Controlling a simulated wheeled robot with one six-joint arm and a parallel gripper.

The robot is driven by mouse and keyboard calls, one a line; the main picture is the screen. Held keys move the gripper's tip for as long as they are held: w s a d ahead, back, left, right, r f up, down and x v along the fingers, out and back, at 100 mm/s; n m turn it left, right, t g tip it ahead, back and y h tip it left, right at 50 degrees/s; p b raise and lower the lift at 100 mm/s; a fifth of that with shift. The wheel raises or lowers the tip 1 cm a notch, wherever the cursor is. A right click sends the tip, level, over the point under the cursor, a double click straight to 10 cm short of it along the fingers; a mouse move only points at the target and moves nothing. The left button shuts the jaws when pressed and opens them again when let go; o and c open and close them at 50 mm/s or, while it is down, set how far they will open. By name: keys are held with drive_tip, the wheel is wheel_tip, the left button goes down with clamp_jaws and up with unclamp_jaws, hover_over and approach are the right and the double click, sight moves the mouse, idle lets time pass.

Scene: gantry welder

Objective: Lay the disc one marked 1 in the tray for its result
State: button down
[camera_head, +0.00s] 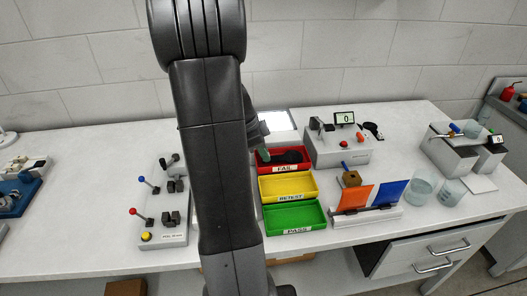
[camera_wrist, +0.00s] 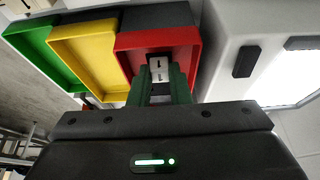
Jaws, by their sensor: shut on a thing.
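My gripper (camera_wrist: 158,78) is shut on a small pale grey piece (camera_wrist: 159,66) with a dark mark, taken to be the disc marked 1; the mark is too small to read surely. In the wrist view it sits between the green fingertips, in front of the red tray (camera_wrist: 188,38). In the head view my gripper (camera_head: 264,154) is at the left end of the red FAIL tray (camera_head: 307,161), partly hidden by my arm. The yellow RETEST tray (camera_head: 287,184) and green PASS tray (camera_head: 294,215) lie in front of it. Both look empty.
A grey tester with a display (camera_head: 344,118) stands right of the trays. Orange (camera_head: 351,197) and blue (camera_head: 390,192) flaps and glass beakers (camera_head: 420,190) are further right. A lever fixture (camera_head: 165,235) stands left of my arm.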

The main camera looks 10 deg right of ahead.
drive_tip(key=shift+f+b, duration=0.6)
drive_tip(key=c, duration=1.3)
unclamp_jaws()
drive_tip(key=shift+r, duration=0.1)
drive_tip(key=shift+c, duration=0.2)
drive_tip(key=shift+r+p, duration=0.75)
drive_tip(key=shift+p, duration=0.25)
drive_tip(key=v, duration=1.1)
drive_tip(key=shift+a+r, duration=0.15)
drive_tip(key=shift+r, duration=0.2)
drive_tip(key=shift+f, duration=0.1)
